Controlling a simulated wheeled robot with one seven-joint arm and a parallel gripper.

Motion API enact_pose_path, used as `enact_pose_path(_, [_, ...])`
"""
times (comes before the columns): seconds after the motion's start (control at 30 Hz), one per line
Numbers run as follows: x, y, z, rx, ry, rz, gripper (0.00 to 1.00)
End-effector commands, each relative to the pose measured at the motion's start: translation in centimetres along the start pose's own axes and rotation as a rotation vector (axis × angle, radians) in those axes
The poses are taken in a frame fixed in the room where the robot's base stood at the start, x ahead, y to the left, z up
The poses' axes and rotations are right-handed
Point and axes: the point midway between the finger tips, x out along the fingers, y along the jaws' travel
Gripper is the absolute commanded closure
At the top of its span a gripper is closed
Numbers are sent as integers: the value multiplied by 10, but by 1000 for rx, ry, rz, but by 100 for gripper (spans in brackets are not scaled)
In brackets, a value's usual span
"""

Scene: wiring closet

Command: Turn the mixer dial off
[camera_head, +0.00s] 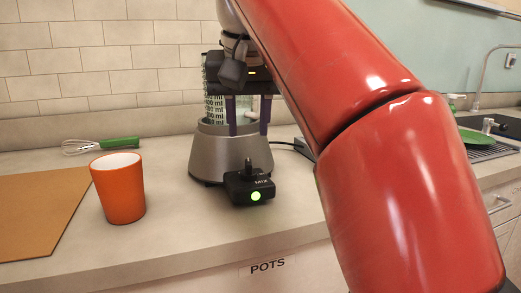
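The mixer (225,148) stands on the counter with a grey metal base and a clear jar with green markings, partly hidden behind my gripper. A black dial box (236,187) sits at the front of its base, with a small upright black knob (248,169) on top. A green light (256,196) glows on its front face, and white lettering shows above it. My gripper (248,130) points down above the dial box, in front of the jar. Its two dark purple fingers are apart, with nothing visibly held between them. The fingertips appear clear of the knob.
An orange cup (118,190) stands left of the mixer, near a brown board (40,215). A green-handled whisk (102,144) lies behind the cup. A sink with a faucet (486,72) and a green plate (474,136) are at right. My red arm hides much of the counter's right side.

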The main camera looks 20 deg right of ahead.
Motion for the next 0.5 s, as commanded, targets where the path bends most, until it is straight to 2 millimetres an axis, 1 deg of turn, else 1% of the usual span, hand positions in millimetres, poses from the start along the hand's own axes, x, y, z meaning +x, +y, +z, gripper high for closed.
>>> enact_pose_path(0.07, [7,0,1,6,3,5,66])
enact_pose_path(0.4, [60,0,2,6,0,4,66])
enact_pose_path(0.5, [70,0,1,6,1,4,66])
